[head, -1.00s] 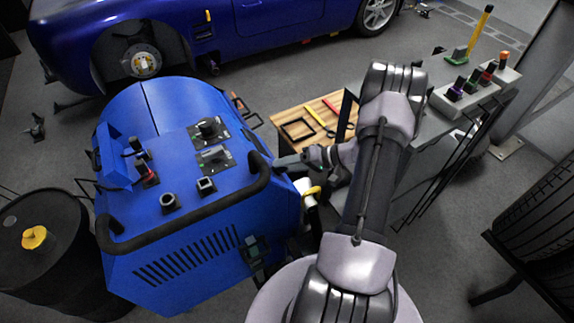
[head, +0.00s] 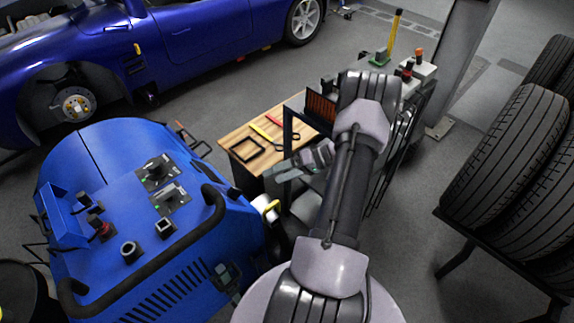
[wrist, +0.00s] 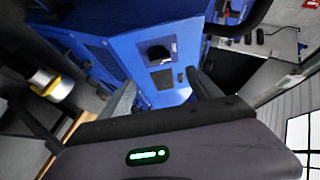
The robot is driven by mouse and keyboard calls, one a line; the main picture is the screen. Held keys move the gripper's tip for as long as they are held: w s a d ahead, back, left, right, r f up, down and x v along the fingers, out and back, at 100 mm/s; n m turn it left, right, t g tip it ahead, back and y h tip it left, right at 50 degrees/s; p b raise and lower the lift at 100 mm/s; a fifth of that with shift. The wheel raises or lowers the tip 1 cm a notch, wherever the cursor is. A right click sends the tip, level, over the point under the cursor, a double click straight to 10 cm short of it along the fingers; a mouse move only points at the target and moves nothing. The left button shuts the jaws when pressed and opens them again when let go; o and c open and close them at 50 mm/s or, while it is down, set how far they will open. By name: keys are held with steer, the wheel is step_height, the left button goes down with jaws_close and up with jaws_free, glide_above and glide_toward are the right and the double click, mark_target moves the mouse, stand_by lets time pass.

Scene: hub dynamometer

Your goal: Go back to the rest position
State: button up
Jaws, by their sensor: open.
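My gripper (head: 278,172) shows in the head view at the end of my folded arm, between the blue dynamometer cabinet (head: 115,215) and the wooden-topped bench (head: 240,146). In the wrist view my gripper's fingers (wrist: 162,92) are spread apart with nothing between them. The blue cabinet (wrist: 125,35) shows beyond the fingers, with a black knob and a dark plate on its face. The gripper appears apart from the cabinet and the bench.
A white and yellow cylindrical part (head: 266,207) is at the cabinet's right side. The blue car (head: 180,40) stands behind. Stacked tyres (head: 505,150) on a rack are at the right. Open floor (head: 415,215) lies between my arm and the tyres.

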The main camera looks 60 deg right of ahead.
steer(key=v, duration=0.4)
steer(key=shift+p, duration=0.3)
